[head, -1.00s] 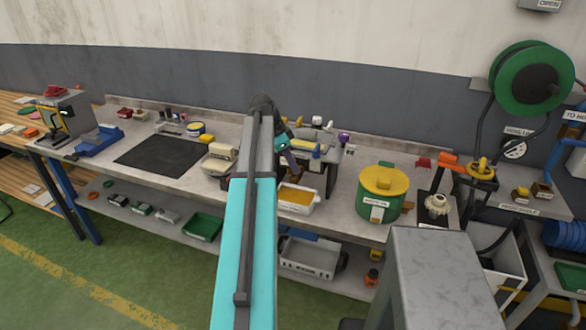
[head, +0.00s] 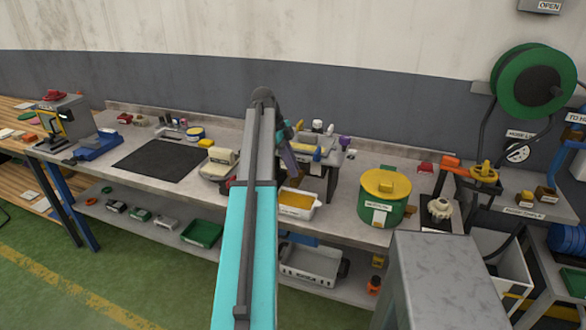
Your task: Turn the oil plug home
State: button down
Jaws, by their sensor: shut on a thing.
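My teal and grey arm reaches away from the camera over the bench. A slanted purple-grey part of its far end (head: 288,155) shows just right of the arm, over the machine on the bench. The jaws and whatever lies between them cannot be made out. The oil plug cannot be picked out; that area is small and partly behind my arm. The grey machine (head: 322,160) stands at the middle of the bench, with several small bottles behind it. A white tray with yellow contents (head: 313,209) stands in front of it.
A green drum with a yellow lid (head: 367,210) stands right of the tray. A beige device (head: 218,163) is left of my arm. The black mat (head: 160,160) is bare. A hose reel (head: 530,82) hangs at the right. A grey block (head: 440,280) fills the near right.

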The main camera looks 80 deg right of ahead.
jog(key=c, duration=1.8)
grip_release()
jog(key=shift+r, duration=0.15)
jog(key=p+v, duration=0.4)
jog(key=v, duration=0.9)
jog(key=shift+r+p, duration=0.3)
jog(key=shift+w, duration=0.1)
